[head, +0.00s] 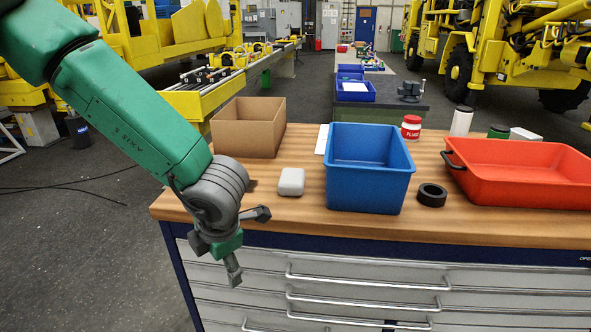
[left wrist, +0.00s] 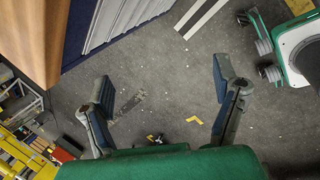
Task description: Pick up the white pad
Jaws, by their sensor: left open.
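The white pad (head: 291,181) is a small block with rounded edges. It lies on the wooden bench top (head: 265,222) near the left front, between the cardboard box and the blue bin. My left gripper (head: 248,245) is in front of the bench's front edge, to the left of and lower in the picture than the pad, apart from it. In the left wrist view, its two fingers (left wrist: 163,88) are spread with nothing between them; the floor shows behind. The pad does not show in that view. My right gripper is in neither view.
A cardboard box (head: 248,128) stands behind the pad. A blue bin (head: 369,188) stands right of it, then a black tape roll (head: 432,195) and a red tray (head: 520,186). A red-and-white jar (head: 411,127) stands behind. The bench top around the pad's front is clear.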

